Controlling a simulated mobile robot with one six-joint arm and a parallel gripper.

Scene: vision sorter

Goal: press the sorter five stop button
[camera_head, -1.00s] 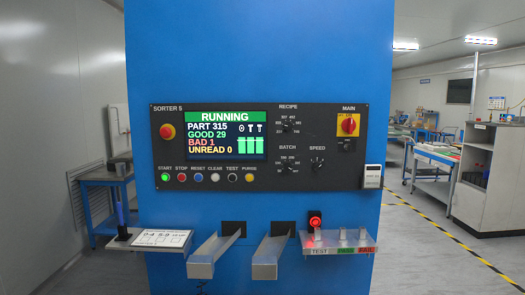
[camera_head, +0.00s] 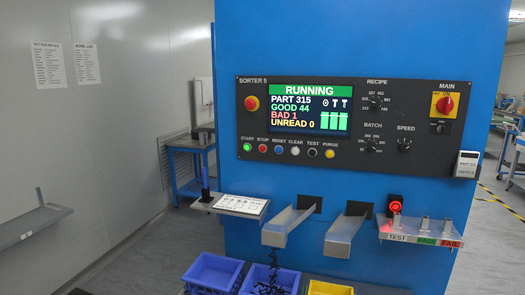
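The panel labelled SORTER 5 (camera_head: 360,115) is on the front of a blue machine. The red STOP button (camera_head: 262,148) is in the lower row of buttons, just right of the lit green START button (camera_head: 247,147). The screen (camera_head: 309,109) reads RUNNING, PART 315, GOOD 44, BAD 1, UNREAD 0. Nothing covers the panel. My gripper is not in view.
Two metal chutes (camera_head: 286,226) stick out below the panel, above blue bins (camera_head: 212,273) and a yellow bin (camera_head: 330,288). A shelf marked TEST, PASS, FAIL (camera_head: 420,234) juts out at right. A small tray with a card (camera_head: 240,205) is at left. A wall shelf (camera_head: 30,227) stands far left.

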